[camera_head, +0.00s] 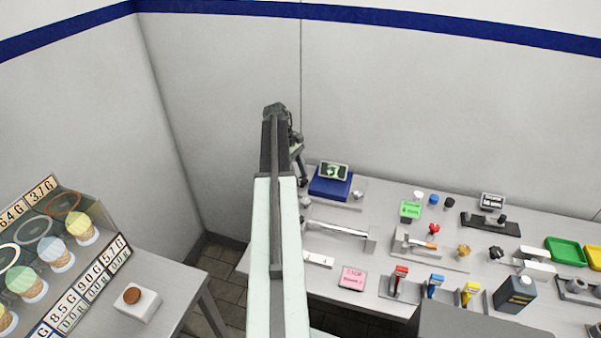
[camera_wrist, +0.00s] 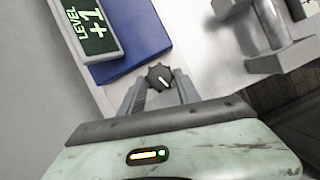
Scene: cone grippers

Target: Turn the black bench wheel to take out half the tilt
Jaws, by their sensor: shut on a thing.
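In the head view my gripper (camera_head: 303,182) is down at the left back of the bench, left of the blue block. The wheel cannot be made out there.
A rack of coloured cones (camera_head: 62,255) stands at the left. A grey wall rises behind the bench.

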